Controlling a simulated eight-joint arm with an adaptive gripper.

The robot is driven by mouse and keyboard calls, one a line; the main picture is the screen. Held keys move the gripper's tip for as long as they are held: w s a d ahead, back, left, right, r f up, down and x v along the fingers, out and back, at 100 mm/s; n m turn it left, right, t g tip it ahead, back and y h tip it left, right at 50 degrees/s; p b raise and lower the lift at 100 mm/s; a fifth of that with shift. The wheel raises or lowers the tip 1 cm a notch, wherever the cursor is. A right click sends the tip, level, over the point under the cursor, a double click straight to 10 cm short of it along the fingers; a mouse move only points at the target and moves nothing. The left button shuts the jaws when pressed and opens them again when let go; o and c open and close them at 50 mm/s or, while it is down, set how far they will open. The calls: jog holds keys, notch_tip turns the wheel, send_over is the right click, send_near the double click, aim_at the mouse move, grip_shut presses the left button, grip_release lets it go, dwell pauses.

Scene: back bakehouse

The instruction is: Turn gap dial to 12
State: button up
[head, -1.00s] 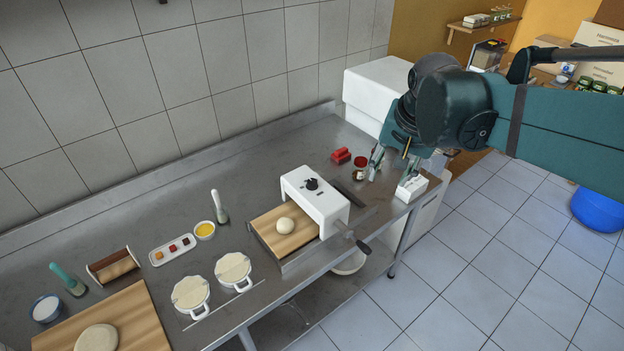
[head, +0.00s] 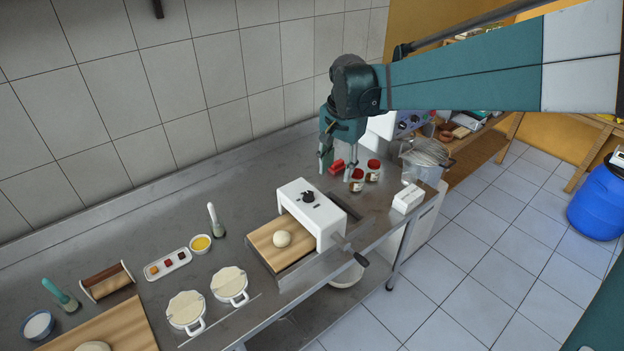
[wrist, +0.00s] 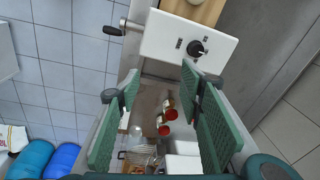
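The gap dial is a black knob (head: 308,196) on top of a white dough sheeter (head: 325,220); in the wrist view the dial (wrist: 196,48) has small dark marks around it, too small to read. My gripper (head: 338,168) is behind the sheeter and a little right of the dial, apart from it, fingers pointing down. In the wrist view its green fingers (wrist: 160,78) are spread wide with nothing held between them. The dial lies beyond the right fingertip. The dial's setting cannot be read.
A red object (head: 337,167) and two red-lidded jars (head: 366,175) stand near my fingers. A white box (head: 408,199) is right of the sheeter. A crank handle (head: 352,252) sticks out in front. Dough (head: 283,239) lies on the board at the sheeter's left.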

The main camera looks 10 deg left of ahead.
jog(key=m+g, duration=0.2)
send_over(309, 194)
notch_tip(309, 194, down, 8)
jog(key=shift+w+a+r, duration=0.1)
jog(key=shift+a, duration=0.05)
jog(key=shift+n, duration=0.3)
jog(key=shift+f, duration=3.95)
jog(key=c, duration=0.9)
